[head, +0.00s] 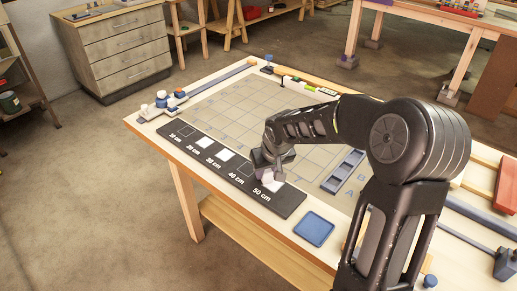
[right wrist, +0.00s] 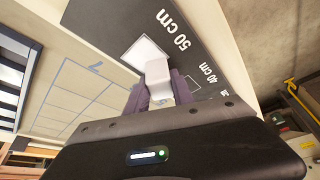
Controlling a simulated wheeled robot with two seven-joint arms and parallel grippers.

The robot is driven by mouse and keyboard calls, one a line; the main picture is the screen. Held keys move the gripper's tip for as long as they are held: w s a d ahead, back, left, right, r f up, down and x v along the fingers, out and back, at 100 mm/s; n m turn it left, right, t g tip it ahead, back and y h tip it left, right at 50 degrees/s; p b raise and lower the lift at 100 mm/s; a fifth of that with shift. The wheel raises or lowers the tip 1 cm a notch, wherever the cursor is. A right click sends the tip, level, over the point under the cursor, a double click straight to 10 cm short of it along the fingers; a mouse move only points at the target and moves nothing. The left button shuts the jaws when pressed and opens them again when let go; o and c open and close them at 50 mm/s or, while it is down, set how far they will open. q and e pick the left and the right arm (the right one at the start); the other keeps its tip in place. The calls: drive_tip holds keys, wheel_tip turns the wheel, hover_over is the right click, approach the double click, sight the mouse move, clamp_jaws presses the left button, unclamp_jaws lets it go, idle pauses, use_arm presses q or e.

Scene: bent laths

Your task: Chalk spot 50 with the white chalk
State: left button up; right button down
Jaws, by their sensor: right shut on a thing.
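A black strip (head: 290,200) along the table's front edge carries square spots labelled up to 50 cm. Spot 50 is at the right end, partly behind my right gripper (head: 270,172). In the right wrist view, spot 50 (right wrist: 138,51) looks filled white inside its outline. My right gripper, also in that view (right wrist: 160,98), is shut on the white chalk (right wrist: 157,74), a pale block whose end overlaps the spot. I cannot tell whether it touches the strip. Spots 20 (head: 205,142) and 30 (head: 226,154) are white; spots 10 (head: 187,131) and 40 (head: 246,169) look dark with outlines. My left gripper is out of view.
A gridded board (head: 235,112) lies behind the strip, with a blue-grey slotted tray (head: 343,170) on its right. A blue square pad (head: 314,228) lies right of the strip. Small blue and white items (head: 162,100) stand at the table's left corner. A drawer cabinet (head: 120,50) stands behind.

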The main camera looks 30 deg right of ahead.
drive_tip(key=shift+w+a+r+p, duration=0.1)
drive_tip(key=shift+w+r+p, duration=0.2)
drive_tip(key=shift+r, duration=0.2)
drive_tip(key=shift+w+a+r+p, duration=0.1)
drive_tip(key=shift+w+r+p, duration=0.15)
drive_tip(key=shift+r, duration=0.2)
drive_tip(key=shift+d+p+v, duration=0.25)
drive_tip(key=shift+p+v, duration=0.25)
drive_tip(key=shift+v, duration=0.55)
drive_tip(key=shift+w+r+p, duration=0.15)
drive_tip(key=shift+r+p, duration=0.35)
drive_tip(key=shift+r, duration=0.1)
drive_tip(key=shift+r+p, duration=0.9)
drive_tip(key=shift+r, duration=0.6)
drive_tip(key=shift+a, duration=0.1)
